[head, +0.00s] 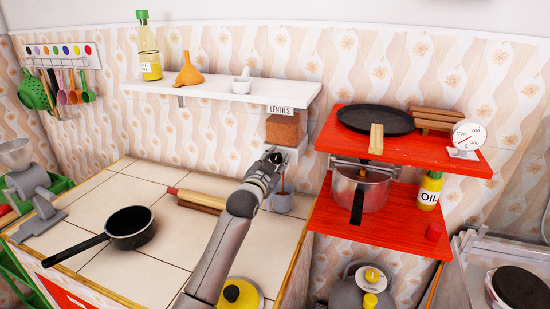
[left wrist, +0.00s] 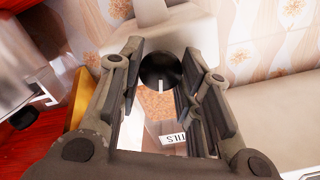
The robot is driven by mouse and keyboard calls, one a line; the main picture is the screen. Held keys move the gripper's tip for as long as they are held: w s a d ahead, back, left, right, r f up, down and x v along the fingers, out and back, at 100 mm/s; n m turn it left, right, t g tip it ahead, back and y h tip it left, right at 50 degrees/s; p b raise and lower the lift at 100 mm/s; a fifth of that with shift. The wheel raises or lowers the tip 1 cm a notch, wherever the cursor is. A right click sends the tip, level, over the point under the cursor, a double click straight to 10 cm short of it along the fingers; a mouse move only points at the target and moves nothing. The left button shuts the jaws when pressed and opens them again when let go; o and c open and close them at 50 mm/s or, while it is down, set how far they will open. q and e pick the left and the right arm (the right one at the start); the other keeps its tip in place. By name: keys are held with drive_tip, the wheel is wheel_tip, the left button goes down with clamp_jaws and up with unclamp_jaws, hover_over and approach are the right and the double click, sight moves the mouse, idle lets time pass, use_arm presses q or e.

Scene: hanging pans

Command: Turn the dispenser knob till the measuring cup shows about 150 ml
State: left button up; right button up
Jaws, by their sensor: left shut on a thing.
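The lentil dispenser (head: 284,129) hangs under the white shelf, with brown lentils behind its clear front and a LENTILS label above. Its round black knob (left wrist: 158,66), with a white pointer mark, sits between the fingers of my left gripper (left wrist: 160,82) in the left wrist view. My left gripper (head: 274,158) is shut on the knob and partly hides it in the head view. The measuring cup (head: 282,203) stands on the tiled counter below the spout, partly behind my arm. A thin brown streak shows above the cup; its fill level cannot be read.
A rolling pin (head: 200,201) and a black pan (head: 131,228) lie on the counter left of my arm. The red shelf unit (head: 333,222) with a pot (head: 360,190) stands close on the right. The white shelf (head: 215,92) is just above.

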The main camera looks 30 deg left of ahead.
use_arm(q)
drive_tip(key=shift+m+p, duration=0.4)
drive_tip(key=shift+m, duration=1)
drive_tip(key=o, duration=1)
drive_tip(key=shift+s, duration=0.1)
drive_tip(key=v, duration=1.2)
drive_tip(key=shift+d, duration=0.1)
